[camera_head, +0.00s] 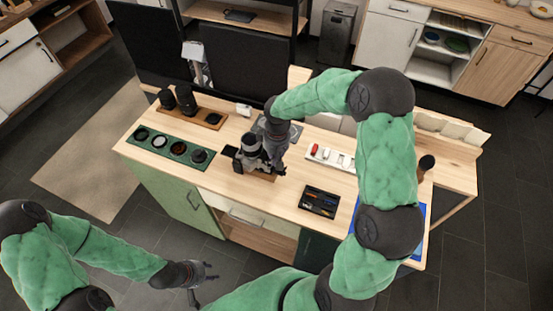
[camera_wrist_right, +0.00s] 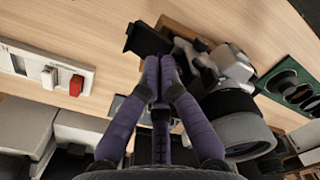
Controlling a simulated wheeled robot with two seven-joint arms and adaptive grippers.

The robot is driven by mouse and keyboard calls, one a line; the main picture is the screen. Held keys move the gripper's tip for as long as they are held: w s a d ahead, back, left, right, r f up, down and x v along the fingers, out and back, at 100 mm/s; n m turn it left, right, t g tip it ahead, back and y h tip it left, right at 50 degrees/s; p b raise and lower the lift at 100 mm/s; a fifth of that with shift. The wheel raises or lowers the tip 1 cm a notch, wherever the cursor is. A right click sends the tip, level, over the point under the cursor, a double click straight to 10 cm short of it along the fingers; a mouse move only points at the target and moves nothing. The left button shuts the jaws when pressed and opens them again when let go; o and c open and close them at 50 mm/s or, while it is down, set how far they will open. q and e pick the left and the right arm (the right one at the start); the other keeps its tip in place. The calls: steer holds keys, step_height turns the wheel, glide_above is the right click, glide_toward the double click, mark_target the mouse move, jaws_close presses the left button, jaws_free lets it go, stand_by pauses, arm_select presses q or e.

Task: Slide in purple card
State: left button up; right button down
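A grey and black camera (camera_head: 252,154) sits on a wooden base on the table. It also shows in the right wrist view (camera_wrist_right: 232,68), with its large lens toward the lower right and a black flap (camera_wrist_right: 147,40) at its upper left. My right gripper (camera_head: 270,166) is right beside the camera. In the right wrist view its fingertips (camera_wrist_right: 159,78) are together, close to the camera's side and flap. I cannot make out a purple card; anything thin between the fingertips is hidden. My left gripper (camera_head: 203,277) is open and empty, in front of the table.
A white holder (camera_head: 331,158) with a red card (camera_head: 315,149) and white pieces lies right of the camera. A black tray of small tools (camera_head: 320,201) is in front. A green lens tray (camera_head: 170,148) and black lenses (camera_head: 186,98) stand at left.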

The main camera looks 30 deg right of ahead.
steer(key=shift+w+a, duration=0.55)
steer(key=shift+w, duration=0.05)
stand_by(0.7)
steer(key=c, duration=1.8)
jaws_free()
steer(key=shift+o, duration=0.2)
steer(key=shift+s+d, duration=0.15)
steer(key=shift+s+d, duration=1)
steer(key=shift+s, duration=0.2)
steer(key=o, duration=0.6)
steer(key=shift+c, duration=0.2)
